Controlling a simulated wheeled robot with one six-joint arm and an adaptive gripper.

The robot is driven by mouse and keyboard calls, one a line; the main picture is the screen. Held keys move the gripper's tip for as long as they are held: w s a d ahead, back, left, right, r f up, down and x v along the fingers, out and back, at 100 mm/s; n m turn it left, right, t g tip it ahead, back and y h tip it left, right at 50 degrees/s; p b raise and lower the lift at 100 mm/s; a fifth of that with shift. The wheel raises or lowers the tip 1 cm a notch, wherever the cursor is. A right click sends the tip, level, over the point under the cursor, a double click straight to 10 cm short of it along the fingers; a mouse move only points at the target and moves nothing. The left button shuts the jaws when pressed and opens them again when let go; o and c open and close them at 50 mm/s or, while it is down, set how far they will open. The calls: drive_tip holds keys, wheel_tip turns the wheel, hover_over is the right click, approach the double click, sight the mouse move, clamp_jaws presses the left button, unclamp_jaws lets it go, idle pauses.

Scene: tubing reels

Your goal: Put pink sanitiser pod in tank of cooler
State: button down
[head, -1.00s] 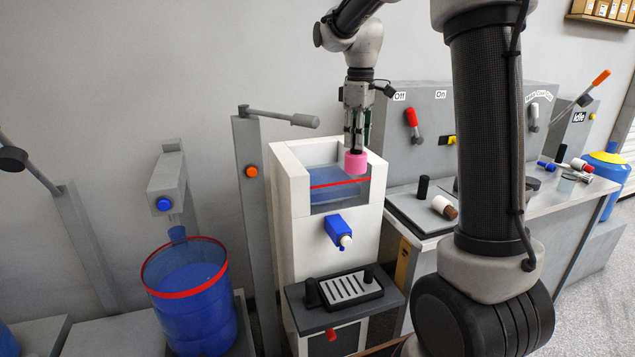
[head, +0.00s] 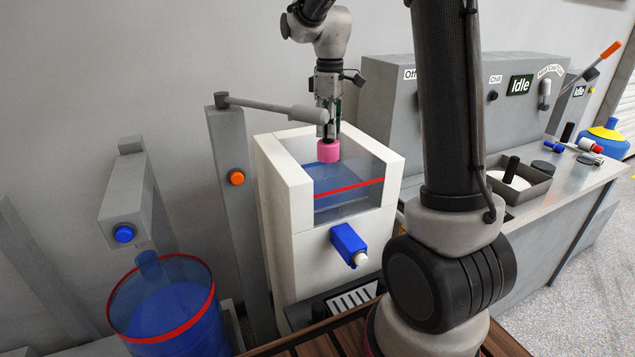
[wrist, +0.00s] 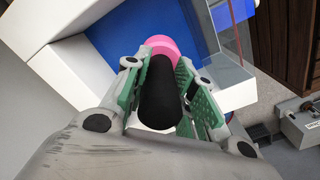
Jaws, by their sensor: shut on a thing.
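The pink sanitiser pod (head: 328,151) is held by my gripper (head: 329,134) above the open top of the cooler. In the wrist view the pod (wrist: 162,46) shows beyond a black rounded piece (wrist: 160,92) between the green-padded fingers of my gripper (wrist: 158,88). The cooler (head: 283,190) is white, with a clear-fronted tank (head: 345,203) at its top. Blue water (head: 338,177) and a red line show in the tank. The pod appears over the water, near the back of the opening; its exact height above the water cannot be told.
A grey post (head: 238,215) with an orange button and lever stands left of the cooler. A blue tub (head: 180,315) with a red rim is further left. A blue tap (head: 349,244) juts from the cooler front. A grey counter (head: 565,190) is to the right.

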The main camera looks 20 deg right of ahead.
sight(327, 162)
wheel_tip(327, 162, down, 11)
drive_tip(key=shift+w+r, duration=0.1)
drive_tip(key=shift+w, duration=0.05)
idle(0.4)
drive_tip(key=c, duration=1.2)
unclamp_jaws()
